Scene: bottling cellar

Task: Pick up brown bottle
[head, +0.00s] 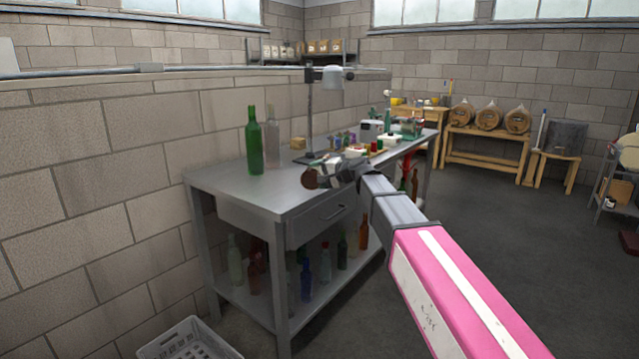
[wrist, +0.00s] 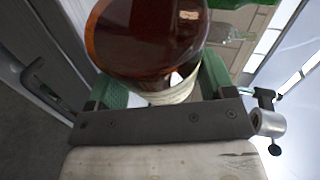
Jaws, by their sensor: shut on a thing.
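The brown bottle (wrist: 145,40) fills the upper middle of the wrist view, between the green finger pads of my gripper (wrist: 166,84). A pale label or band shows on it near the pads. In the head view my gripper (head: 334,173) is over the front part of the metal workbench, shut on the brown bottle (head: 310,179). There the bottle shows only as a small round brown shape, seen nearly end-on. Most of its length is hidden, and I cannot tell whether it touches the bench.
A green bottle (head: 254,143) and a clear bottle (head: 272,140) stand on the workbench (head: 235,186) at left. A lamp stand (head: 310,115) and small items are behind my gripper. Several bottles fill the lower shelf. A grey crate (head: 188,342) is on the floor.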

